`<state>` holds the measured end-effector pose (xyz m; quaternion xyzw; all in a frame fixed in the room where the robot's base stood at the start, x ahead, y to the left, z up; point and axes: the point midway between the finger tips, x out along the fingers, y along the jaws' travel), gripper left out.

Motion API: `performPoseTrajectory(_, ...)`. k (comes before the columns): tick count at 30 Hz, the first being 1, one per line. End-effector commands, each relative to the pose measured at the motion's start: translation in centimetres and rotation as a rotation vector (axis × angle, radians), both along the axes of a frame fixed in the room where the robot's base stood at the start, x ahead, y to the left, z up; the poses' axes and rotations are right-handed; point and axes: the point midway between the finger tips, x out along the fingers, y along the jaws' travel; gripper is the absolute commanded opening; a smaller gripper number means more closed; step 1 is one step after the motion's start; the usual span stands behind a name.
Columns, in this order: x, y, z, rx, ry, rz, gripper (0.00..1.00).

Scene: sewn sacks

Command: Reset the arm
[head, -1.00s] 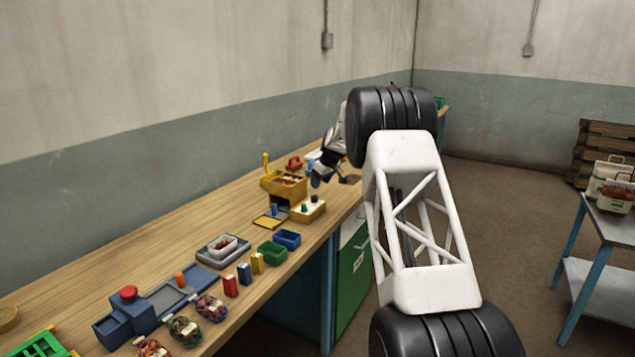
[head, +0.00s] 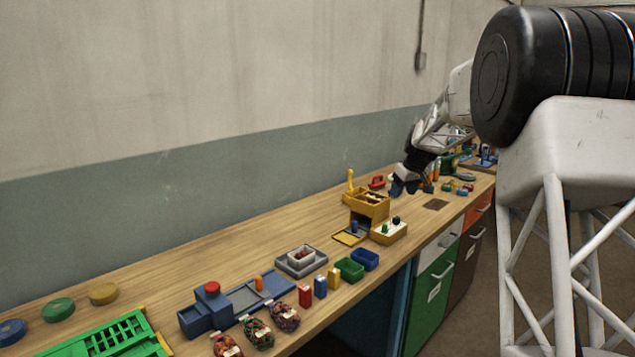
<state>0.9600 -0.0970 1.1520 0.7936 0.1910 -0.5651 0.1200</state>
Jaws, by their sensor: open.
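My gripper (head: 402,186) is in the head view, right of centre, over the far part of the wooden bench (head: 225,262). Its dark fingers point down beside the yellow box unit (head: 368,203), and they look apart from it. The jaws are open, with nothing seen between them. My arm fills the right side of the view and hides part of the room.
Near the middle of the bench are a grey tray (head: 301,262), a green bin (head: 349,269), a blue bin (head: 366,259) and small coloured boxes. A blue fixture (head: 206,311), filled net sacks (head: 285,317) and a green crate (head: 112,338) are nearer. The wall stands behind.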

Motion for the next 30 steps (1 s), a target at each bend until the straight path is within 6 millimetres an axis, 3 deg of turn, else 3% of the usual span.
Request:
performPoseTrajectory(6,-5.7,1.6,2.8,-0.004,0.014,-0.041,0.59)
performPoseTrajectory(15,-13.8,3.6,5.4,-0.008,0.034,-0.099,0.59)
performPoseTrajectory(30,-27.8,6.2,7.5,-0.019,0.062,-0.198,0.59)
